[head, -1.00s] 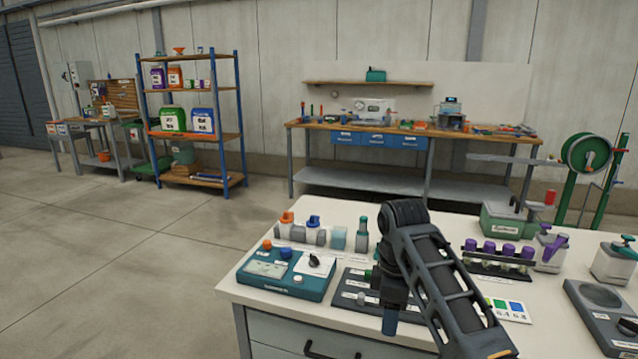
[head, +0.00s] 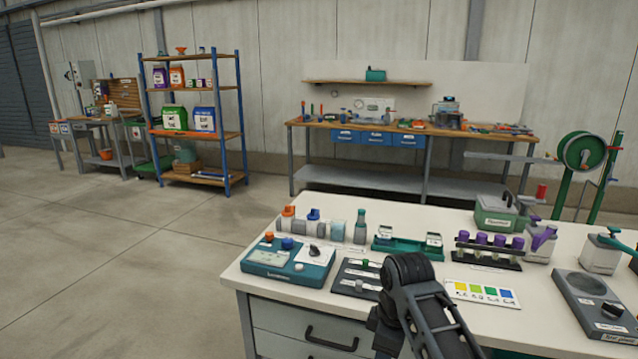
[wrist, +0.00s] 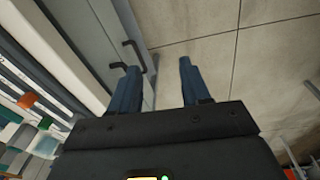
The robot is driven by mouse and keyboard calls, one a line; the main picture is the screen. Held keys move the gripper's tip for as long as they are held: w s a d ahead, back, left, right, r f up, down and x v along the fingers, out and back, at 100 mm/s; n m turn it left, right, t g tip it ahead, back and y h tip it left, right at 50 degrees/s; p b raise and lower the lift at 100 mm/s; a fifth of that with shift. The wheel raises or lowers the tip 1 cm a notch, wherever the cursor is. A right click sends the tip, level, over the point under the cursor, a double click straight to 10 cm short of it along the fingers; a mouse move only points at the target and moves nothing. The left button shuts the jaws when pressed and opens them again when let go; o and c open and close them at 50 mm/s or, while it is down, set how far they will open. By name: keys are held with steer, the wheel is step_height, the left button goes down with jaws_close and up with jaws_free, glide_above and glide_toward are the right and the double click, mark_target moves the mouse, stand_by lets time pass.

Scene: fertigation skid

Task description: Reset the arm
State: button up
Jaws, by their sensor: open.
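My gripper (wrist: 158,80) shows in the wrist view with its two blue fingers apart and nothing between them. Behind the fingers are the concrete floor and the grey drawer front of the white-topped bench. In the head view my dark arm is in front of the bench's near edge, at the lower middle. The gripper itself is hidden there, below the picture or behind the arm.
The white bench (head: 262,222) holds a teal meter (head: 288,262), a dark switch panel (head: 357,279), a rack of purple-capped vials (head: 488,251), a colour card (head: 482,294) and a grey scale (head: 597,302). Drawers with dark handles (head: 331,339) face the front. Floor at left is clear.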

steer(key=s+f+m+t+y, duration=0.1)
steer(key=s+f+m+t, duration=0.4)
steer(key=s+f, duration=1.05)
steer(key=s+r+m+t, duration=0.2)
steer(key=s, duration=0.8)
steer(key=s+d+r+m+t+h, duration=0.1)
steer(key=s+d+r+m+t, duration=0.15)
steer(key=s+r, duration=0.35)
steer(key=s+d+r+m+t, duration=0.1)
steer(key=s+d+r+m, duration=0.15)
steer(key=s, duration=0.65)
steer(key=s+d+r+t, duration=0.1)
steer(key=s+r, duration=0.3)
steer(key=r, duration=0.4)
steer(key=s+d+r+m+t, duration=0.1)
steer(key=s+d+r+t, duration=0.1)
steer(key=s+r, duration=0.3)
step_height(320, 180, up, 4)
steer(key=shift+d+r+h, duration=0.15)
steer(key=shift+d+h, duration=0.1)
steer(key=shift+h, duration=0.15)
